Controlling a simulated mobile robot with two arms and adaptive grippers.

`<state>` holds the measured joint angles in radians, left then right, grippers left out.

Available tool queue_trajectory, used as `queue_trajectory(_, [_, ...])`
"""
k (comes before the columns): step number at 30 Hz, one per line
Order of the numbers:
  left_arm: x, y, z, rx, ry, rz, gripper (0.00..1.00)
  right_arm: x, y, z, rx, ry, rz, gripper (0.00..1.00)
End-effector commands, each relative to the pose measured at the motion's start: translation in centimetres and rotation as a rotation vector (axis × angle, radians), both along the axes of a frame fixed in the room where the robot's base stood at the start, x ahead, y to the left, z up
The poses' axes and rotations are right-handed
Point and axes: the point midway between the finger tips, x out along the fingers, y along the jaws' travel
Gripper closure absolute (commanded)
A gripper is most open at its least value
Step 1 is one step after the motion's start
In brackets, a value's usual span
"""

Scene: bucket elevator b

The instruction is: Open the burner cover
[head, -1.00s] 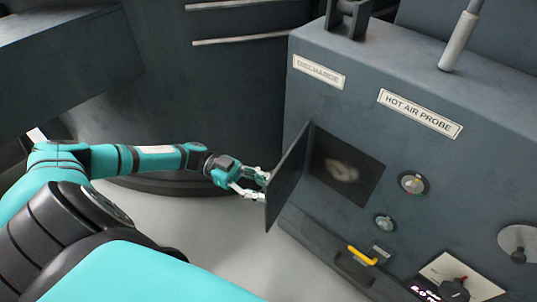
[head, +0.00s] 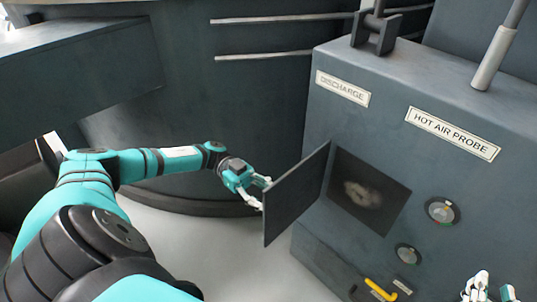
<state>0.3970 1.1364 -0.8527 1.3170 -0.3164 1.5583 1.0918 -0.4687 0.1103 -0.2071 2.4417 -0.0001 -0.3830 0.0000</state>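The burner cover (head: 296,194), a flat dark square door, stands swung out from the grey machine cabinet. It is hinged at the left side of a square opening (head: 368,192), inside which a pale blurred patch shows. My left gripper (head: 262,192) is at the cover's outer free edge, its two pale fingers spread apart. The cover partly hides the fingertips, and I cannot tell whether they touch it. My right gripper (head: 488,289) enters at the bottom right corner, in front of the cabinet, with its fingers apart and nothing seen between them. The frame cuts it off.
The cabinet carries a DISCHARGE label (head: 342,88), a HOT AIR PROBE label (head: 453,133) and two round gauges (head: 442,211). A yellow handle (head: 381,290) is low on its front. Pale floor (head: 225,245) lies clear below the cover.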

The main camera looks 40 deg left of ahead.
Motion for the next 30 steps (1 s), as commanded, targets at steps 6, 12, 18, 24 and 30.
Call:
queue_trajectory(6, [0.0, 0.0, 0.1, -0.001, -0.001, 0.001, 1.0, 0.0, 0.0, 0.0, 0.0, 0.0, 0.0, 0.67])
queue_trajectory(12, [0.0, 0.0, 0.1, -0.001, -0.001, 0.001, 0.59, 0.0, 0.0, 0.0, 0.0, 0.0, 0.0, 0.67])
queue_trajectory(18, [0.0, 0.0, 0.0, -0.001, -0.001, 0.001, 0.51, 0.0, 0.0, 0.0, 0.0, 0.0, 0.0, 0.67])
queue_trajectory(24, [0.1, 0.4, 0.0, 0.001, 0.0, 0.002, 0.51, 0.0, 0.0, -0.1, 0.0, 0.002, -0.001, 0.67])
queue_trajectory(30, [0.4, 3.4, 0.0, 0.001, -0.001, 0.006, 0.51, 0.0, 0.0, -0.1, 0.0, 0.002, 0.0, 0.67])
